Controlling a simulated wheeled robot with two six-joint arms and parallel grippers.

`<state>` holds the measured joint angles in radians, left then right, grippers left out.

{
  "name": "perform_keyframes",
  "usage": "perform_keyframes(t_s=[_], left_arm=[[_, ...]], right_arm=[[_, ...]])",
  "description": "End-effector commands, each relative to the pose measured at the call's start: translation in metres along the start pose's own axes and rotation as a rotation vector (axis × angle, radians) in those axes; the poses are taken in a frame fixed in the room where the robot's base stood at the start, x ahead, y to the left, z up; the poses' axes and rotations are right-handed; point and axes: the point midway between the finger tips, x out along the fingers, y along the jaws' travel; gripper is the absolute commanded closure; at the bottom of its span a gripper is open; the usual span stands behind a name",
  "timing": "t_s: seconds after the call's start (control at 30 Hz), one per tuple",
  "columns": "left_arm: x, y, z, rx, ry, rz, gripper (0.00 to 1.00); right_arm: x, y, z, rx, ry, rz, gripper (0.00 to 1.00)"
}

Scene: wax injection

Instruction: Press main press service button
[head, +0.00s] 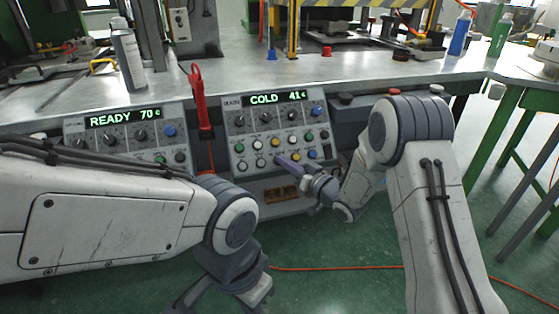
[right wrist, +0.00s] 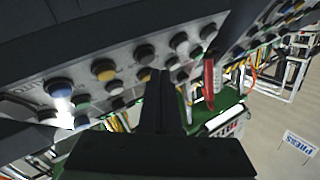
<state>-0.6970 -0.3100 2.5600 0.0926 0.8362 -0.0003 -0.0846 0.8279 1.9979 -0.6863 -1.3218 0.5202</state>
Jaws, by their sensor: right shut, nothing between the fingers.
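The right-hand control panel (head: 230,149), with a green display (head: 278,97) reading COLD 41, has dark knobs and rows of coloured buttons. My right gripper (head: 281,159) is shut and empty. Its fingertips are at the lower button rows, near a yellow button (head: 276,142). My left gripper (head: 220,296) hangs low, partly cut off.
A second panel (head: 125,138) reading READY 70 is at the left. A red-handled tool (head: 200,100) hangs between the panels. A spray can (head: 128,55) stands on the bench (head: 370,72) above. An orange cable (head: 340,267) crosses the green floor.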

Motion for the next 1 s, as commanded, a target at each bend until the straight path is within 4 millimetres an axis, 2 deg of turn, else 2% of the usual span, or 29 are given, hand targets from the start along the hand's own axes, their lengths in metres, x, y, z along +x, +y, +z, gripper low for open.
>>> perform_keyframes(t_s=[1.0], left_arm=[[0.0038,-0.0003,0.0002,0.000,0.000,0.000,1.00]], right_arm=[[0.0059,0.0043,0.0045,0.000,-0.001,0.000,1.00]])
